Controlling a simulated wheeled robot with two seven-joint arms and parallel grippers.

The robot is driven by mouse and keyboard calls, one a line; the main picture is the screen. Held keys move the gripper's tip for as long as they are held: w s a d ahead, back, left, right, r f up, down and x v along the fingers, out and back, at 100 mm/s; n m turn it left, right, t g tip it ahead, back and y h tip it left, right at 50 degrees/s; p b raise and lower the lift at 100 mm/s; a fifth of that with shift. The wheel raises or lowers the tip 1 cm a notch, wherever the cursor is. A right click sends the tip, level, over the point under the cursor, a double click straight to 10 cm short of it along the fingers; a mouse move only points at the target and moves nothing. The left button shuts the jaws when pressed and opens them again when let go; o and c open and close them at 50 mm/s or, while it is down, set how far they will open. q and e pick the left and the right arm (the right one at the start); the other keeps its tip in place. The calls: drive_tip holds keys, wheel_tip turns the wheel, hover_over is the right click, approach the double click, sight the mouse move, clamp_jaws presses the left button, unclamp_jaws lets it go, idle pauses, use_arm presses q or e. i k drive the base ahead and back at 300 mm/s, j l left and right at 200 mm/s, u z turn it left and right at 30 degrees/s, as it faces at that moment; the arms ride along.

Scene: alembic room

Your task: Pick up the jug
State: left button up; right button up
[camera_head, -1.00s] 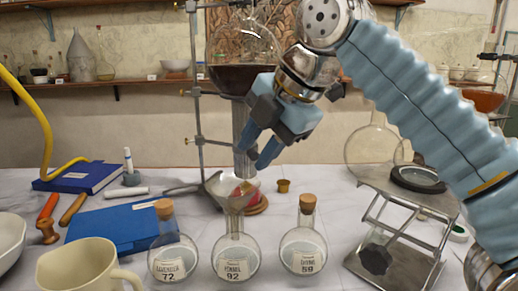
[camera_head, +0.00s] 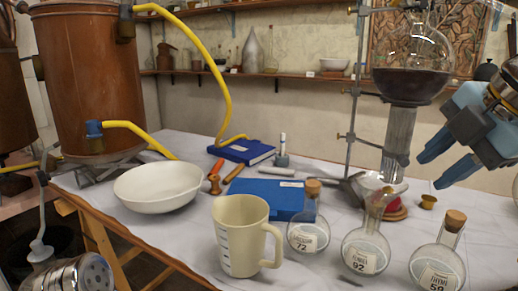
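The jug (camera_head: 237,236) is a cream measuring jug with dark marks on its side and a handle on its right. It stands upright on the table at the front, with nothing touching it. My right gripper (camera_head: 430,171) is in the air at the right, well apart from the jug and above the flasks. Its two blue fingers are spread, with nothing between them. My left gripper is out of view; a metal part at the bottom left looks like my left arm.
A white bowl (camera_head: 158,190) stands left of the jug. A blue book (camera_head: 268,196) lies behind it. Corked flask 72 (camera_head: 308,238) is close to its right, then flask 92 (camera_head: 366,250) and another flask (camera_head: 437,268). A copper vessel (camera_head: 85,80) stands at the back left.

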sight(249, 241)
drive_tip(key=k, duration=1.3)
